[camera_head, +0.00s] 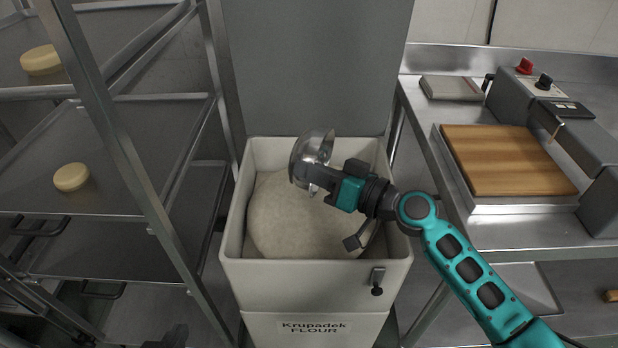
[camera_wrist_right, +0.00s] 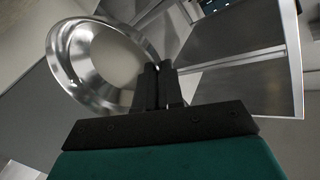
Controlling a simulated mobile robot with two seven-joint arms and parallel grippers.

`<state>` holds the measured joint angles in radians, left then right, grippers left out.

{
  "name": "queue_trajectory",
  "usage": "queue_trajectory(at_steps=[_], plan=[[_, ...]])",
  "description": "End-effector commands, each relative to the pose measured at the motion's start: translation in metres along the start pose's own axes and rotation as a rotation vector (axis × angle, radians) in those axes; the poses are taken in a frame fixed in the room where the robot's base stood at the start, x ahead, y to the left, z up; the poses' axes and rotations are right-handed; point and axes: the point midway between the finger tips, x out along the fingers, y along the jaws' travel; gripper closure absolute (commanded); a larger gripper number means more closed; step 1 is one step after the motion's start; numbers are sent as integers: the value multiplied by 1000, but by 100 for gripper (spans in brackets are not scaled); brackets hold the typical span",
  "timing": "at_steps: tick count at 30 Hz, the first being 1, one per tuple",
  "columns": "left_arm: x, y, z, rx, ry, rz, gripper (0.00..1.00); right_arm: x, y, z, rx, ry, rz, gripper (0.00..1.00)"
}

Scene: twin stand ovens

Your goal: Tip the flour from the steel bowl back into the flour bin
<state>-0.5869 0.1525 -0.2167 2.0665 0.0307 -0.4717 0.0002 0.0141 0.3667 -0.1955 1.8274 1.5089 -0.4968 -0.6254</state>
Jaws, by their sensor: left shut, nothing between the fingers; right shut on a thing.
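The steel bowl (camera_head: 305,150) is tilted well over on its side above the open flour bin (camera_head: 300,272). My right gripper (camera_head: 325,180) is shut on the bowl's rim. The right wrist view shows the bowl (camera_wrist_right: 66,62) at upper left, beside the closed fingers (camera_wrist_right: 158,80). A pale patch shows inside the bowl there; I cannot tell whether it is flour or a reflection. A mound of pale flour (camera_head: 275,225) fills much of the bin. My left gripper (camera_head: 173,336) shows only as a dark tip at the bottom edge, shut and empty.
A tray rack (camera_head: 130,165) with pale dough rounds (camera_head: 71,177) stands left of the bin. On the right, a steel counter (camera_head: 425,115) carries a wooden board (camera_head: 505,160) on a machine. A grey panel (camera_head: 315,65) stands upright behind the bin.

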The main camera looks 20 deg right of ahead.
Motion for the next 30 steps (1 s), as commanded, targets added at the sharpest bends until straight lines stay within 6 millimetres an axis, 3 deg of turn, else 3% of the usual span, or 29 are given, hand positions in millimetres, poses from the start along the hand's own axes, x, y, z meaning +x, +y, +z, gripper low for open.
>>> queue_trajectory(at_steps=[30], plan=[[38, 1, 63, -10, -18, 6, 100, -15, 5, 3, 35, 127, -69, 100]])
